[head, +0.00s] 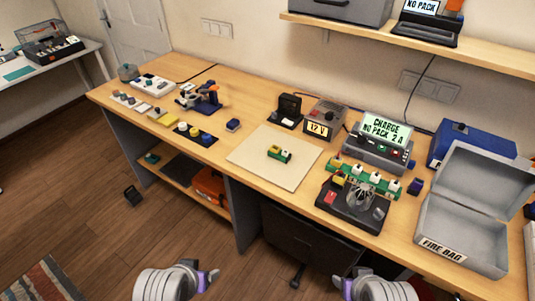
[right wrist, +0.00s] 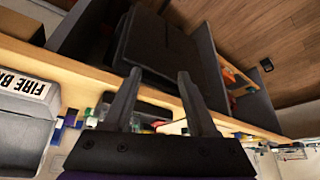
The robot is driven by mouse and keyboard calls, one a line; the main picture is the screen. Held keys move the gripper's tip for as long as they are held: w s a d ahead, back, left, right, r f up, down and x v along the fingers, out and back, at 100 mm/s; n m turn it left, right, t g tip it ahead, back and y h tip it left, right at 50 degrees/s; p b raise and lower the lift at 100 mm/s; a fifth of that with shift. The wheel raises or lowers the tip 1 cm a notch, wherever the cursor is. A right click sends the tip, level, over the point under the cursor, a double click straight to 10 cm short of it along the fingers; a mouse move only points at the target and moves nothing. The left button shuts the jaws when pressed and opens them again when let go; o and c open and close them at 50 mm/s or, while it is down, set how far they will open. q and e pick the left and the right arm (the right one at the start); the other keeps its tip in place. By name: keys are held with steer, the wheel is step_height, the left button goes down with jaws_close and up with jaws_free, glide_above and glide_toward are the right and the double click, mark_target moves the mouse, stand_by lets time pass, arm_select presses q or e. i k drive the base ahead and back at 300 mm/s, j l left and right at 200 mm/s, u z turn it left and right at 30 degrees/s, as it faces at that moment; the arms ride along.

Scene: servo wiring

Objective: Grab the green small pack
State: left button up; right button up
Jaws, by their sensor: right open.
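A small green and yellow block (head: 279,153) lies on the pale square mat (head: 250,160) in the middle of the workbench; I cannot tell for sure that it is the green small pack. A long green strip (head: 377,183) with several white-topped parts is to its right. My left gripper (head: 209,279) is low in the head view, in front of the bench and away from the objects; its jaw opening is unclear. My right gripper (head: 342,284) is also in front of the bench. In the right wrist view its fingers (right wrist: 159,72) are apart with nothing between them.
An open grey fire bag box (head: 460,225) stands at the bench's right end, beside a blue case (head: 470,143). A charger (head: 380,145) and a black device (head: 350,205) stand left of it. A dark drawer unit (head: 310,237) is below the bench.

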mark_target(275, 152)
steer(key=i+j+z, duration=0.25)
steer(key=i+j, duration=0.3)
steer(key=i+j+z, duration=0.2)
steer(key=i+j, duration=0.35)
steer(key=j, duration=0.15)
